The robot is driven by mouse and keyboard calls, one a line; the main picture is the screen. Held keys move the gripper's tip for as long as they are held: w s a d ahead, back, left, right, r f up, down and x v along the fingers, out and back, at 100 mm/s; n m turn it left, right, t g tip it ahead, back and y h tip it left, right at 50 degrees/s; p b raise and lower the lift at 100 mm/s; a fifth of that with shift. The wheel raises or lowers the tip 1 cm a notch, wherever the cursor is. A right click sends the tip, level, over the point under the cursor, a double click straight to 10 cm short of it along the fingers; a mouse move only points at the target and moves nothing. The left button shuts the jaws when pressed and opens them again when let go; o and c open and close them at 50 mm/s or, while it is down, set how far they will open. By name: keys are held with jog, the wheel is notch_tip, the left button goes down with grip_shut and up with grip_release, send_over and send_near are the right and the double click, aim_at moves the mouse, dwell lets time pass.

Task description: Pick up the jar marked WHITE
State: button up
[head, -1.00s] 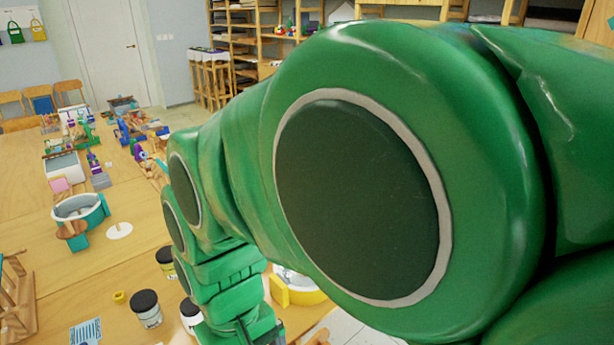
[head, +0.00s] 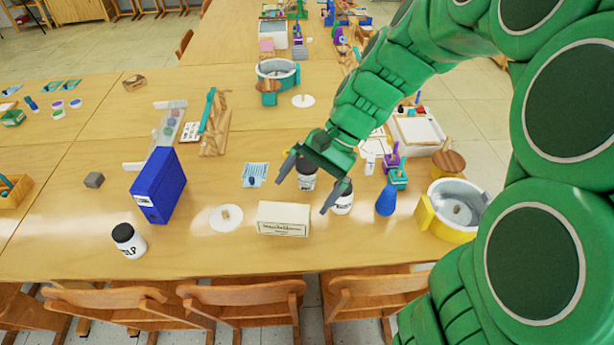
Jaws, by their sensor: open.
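Three white jars with dark lids show in the head view. One jar (head: 306,183) stands between and behind my gripper's fingers, partly hidden. A second jar (head: 343,205) stands just right of the right finger, its lid mostly covered and its label not readable. A third jar (head: 129,242) stands apart at the front left; its label seems to end in "LP". I cannot tell which jar is marked WHITE. My gripper (head: 301,195) is open and empty, pointing down to the left over the table near the first two jars. Whether it touches either is not clear.
A cream box (head: 284,219) lies just in front of my gripper. A blue box file (head: 158,186) stands left. Chairs (head: 243,298) line the front edge.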

jog(key=w+a+f+m+y, duration=0.2)
jog(key=w+f+m+y, duration=0.1)
jog(key=w, duration=0.6)
jog(key=m+t+y, duration=0.2)
jog(key=m+y, duration=0.1)
jog(key=m, duration=0.3)
send_over(316, 167)
jog(key=s+a, duration=0.5)
jog(key=s, duration=0.1)
notch_tip(316, 167, down, 8)
jog(key=w+d+f+m+t, duration=0.1)
jog(key=w+f, duration=0.1)
jog(key=w+d+f+m+t, duration=0.1)
jog(key=w+d+f+m, duration=0.1)
jog(key=f, duration=0.1)
jog(key=w+d+f+m+y, duration=0.1)
jog(key=w+d+f, duration=0.1)
jog(key=w+f, duration=0.1)
jog(key=shift+m+t, duration=0.4)
jog(key=shift+f, duration=3.75)
jog(key=shift+x, duration=1.45)
jog(key=shift+w+r, duration=0.1)
jog(key=shift+c, duration=0.5)
